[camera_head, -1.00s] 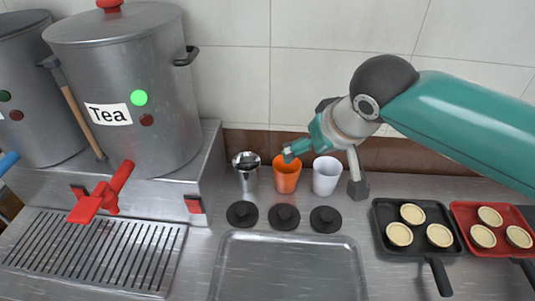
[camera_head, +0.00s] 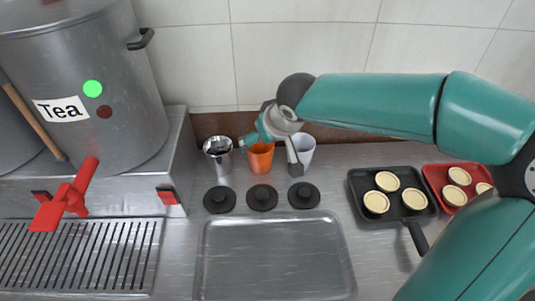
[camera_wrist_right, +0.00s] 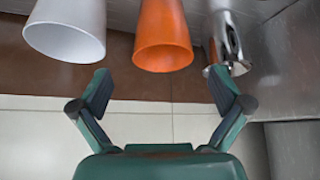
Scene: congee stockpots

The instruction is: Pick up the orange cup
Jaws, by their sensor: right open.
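The orange cup (camera_head: 261,157) stands upright on the steel counter between a metal cup (camera_head: 219,158) and a white cup (camera_head: 303,150). My right gripper (camera_head: 268,152) is at the cups in the head view, partly covering the orange and white cups. In the right wrist view the orange cup (camera_wrist_right: 163,38) lies beyond and between the open fingers of my right gripper (camera_wrist_right: 164,88). The gap between the fingers is empty, and neither finger appears to touch the orange cup. My left gripper is in neither view.
Several black lids (camera_head: 262,197) lie before the cups, with an empty steel tray (camera_head: 275,255) nearer. A black pan (camera_head: 392,208) and red pan (camera_head: 440,180) hold pastries at right. A Tea stockpot (camera_head: 90,90) stands left. A wall (camera_head: 300,55) is close behind.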

